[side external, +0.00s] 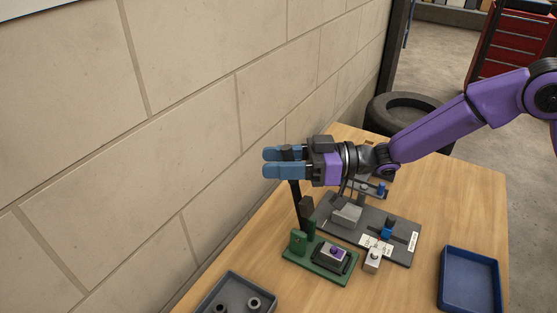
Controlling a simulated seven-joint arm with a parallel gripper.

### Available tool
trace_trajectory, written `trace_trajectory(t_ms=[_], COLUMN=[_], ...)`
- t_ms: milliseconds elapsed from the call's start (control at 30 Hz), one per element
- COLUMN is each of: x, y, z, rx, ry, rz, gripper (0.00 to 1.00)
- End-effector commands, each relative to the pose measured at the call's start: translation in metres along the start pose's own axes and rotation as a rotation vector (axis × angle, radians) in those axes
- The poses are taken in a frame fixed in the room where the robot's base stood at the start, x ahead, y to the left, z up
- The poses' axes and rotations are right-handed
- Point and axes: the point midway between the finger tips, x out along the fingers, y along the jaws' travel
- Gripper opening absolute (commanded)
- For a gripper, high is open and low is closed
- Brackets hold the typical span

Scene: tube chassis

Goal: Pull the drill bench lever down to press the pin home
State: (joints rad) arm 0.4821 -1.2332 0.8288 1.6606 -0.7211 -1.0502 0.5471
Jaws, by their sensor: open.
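The green drill bench (300,262) stands on the table below my gripper. Its black lever (296,203) rises nearly upright, leaning slightly left at the top. My gripper (277,161) reaches in from the right with its blue fingers level and open. The top of the lever shows between the two fingers; I cannot tell whether they touch it. I cannot make out the pin for certain.
A dark plate (400,255) with a grey block (347,215) and blue clamps lies behind the bench. A small light block (373,261) stands at its front edge. A grey tray (208,305) with round parts is front left, a blue tray (470,252) right. A block wall (180,130) borders the left.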

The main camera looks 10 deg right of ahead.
Motion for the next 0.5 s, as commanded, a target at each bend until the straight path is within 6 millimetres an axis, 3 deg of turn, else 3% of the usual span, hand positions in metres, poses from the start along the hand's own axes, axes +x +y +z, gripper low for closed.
trace_trajectory(t_ms=[233, 267, 400, 500], x=[0.0009, 0.0008, 0.0008, 0.0007], y=[0.0002, 0.0002, 0.0001, 0.0001], z=[0.0002, 0.0002, 0.0002, 0.0002], rx=[0.001, 0.001, 0.0, 0.0], ry=[0.0, 0.0, 0.0, 0.0], rz=[0.001, 0.001, 0.0, 0.0], gripper=[0.48, 0.45, 0.0, 0.0])
